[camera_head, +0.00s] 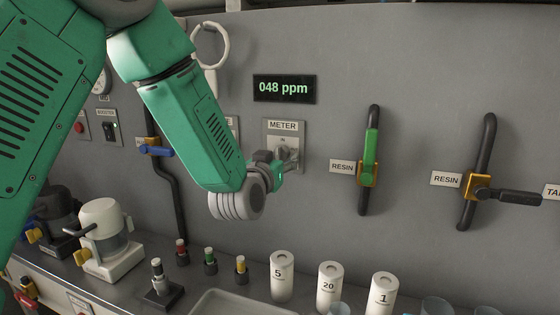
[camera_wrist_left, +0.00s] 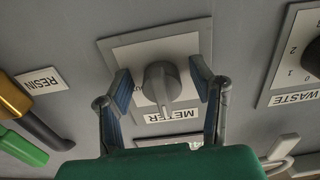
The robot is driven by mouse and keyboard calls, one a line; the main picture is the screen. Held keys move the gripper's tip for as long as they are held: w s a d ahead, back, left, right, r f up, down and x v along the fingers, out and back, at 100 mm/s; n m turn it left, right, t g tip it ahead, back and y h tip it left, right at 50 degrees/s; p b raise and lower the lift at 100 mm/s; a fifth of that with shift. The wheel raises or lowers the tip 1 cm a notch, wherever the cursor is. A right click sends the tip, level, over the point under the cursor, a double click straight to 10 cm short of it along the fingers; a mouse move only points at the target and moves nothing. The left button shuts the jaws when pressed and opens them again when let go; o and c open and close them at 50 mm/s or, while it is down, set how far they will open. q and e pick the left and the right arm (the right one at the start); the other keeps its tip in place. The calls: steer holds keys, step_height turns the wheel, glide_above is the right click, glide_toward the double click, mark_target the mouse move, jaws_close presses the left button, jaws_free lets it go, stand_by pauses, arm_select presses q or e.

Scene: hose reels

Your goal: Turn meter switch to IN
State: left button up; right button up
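The meter switch is a grey knob on a plate labelled METER (camera_head: 283,126), on the grey wall panel in the head view. The IN mark shows just below that label. In the left wrist view the picture is upside down and the knob (camera_wrist_left: 162,82) is near the middle, its narrow end towards the METER label. My left gripper (camera_head: 272,170) is at the plate and partly covers the knob in the head view. In the wrist view its two fingers (camera_wrist_left: 160,76) are open, one on each side of the knob, with gaps. My right gripper is not in view.
A display (camera_head: 284,88) reads 048 ppm above the switch. A green-handled RESIN valve (camera_head: 370,160) is to the right, with another RESIN valve (camera_head: 480,187) beyond. A WASTE switch plate (camera_wrist_left: 292,62) is beside the meter. White bottles (camera_head: 282,276) stand on the counter below.

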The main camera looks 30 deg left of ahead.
arm_select(q)
steer(key=v, duration=0.7)
steer(key=shift+s, duration=0.15)
steer(key=shift+f, duration=0.15)
stand_by(0.5)
